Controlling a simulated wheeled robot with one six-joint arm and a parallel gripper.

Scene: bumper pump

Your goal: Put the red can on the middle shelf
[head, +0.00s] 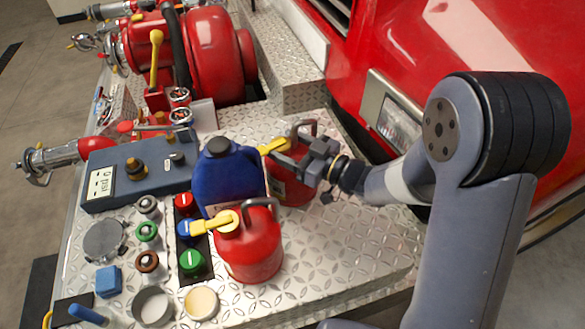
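Two red cans with yellow spouts and dark handles stand on the metal tread-plate bumper. The front red can (250,249) is in full view. The rear red can (291,188) is partly hidden behind a blue jug and my gripper. My gripper (306,163) is at the upper part of the rear can, close to its handle. The fingers are small and overlap the can, so I cannot tell whether they touch or grip it. No shelf shows in this view.
The blue jug (228,178) with a black cap stands left of the rear can. A grey control box (137,170), coloured knobs and several small round parts fill the left side. A red pump (208,55) stands behind. Bare tread plate (365,245) lies right of the cans, before the red truck body.

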